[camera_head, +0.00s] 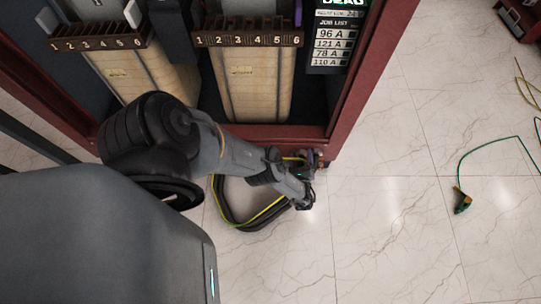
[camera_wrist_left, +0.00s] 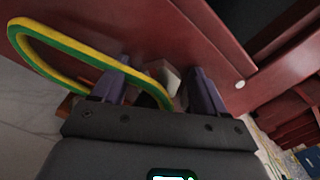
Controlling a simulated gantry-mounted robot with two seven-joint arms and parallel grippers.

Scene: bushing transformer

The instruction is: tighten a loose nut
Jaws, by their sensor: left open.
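My left gripper (camera_head: 314,160) is down at the front right corner of the red cabinet frame (camera_head: 345,100), close to the floor. In the left wrist view, its two purple fingers (camera_wrist_left: 158,82) are apart, near the red metal. A small pale grey block-like piece (camera_wrist_left: 170,78) shows between the fingers, with a dark part below it. I cannot tell if this is the nut or whether a finger touches it. No nut is clearly visible in the head view. A yellow-green cable (camera_wrist_left: 60,55) loops up beside the left finger. My right gripper is not in view.
Inside the cabinet stand tan transformer coils (camera_head: 255,85) with numbered brown terminal strips (camera_head: 248,40). A job list sign (camera_head: 333,45) is at the right. A green cable with a clamp (camera_head: 462,200) lies on the marble floor (camera_head: 400,240), which is otherwise mostly clear.

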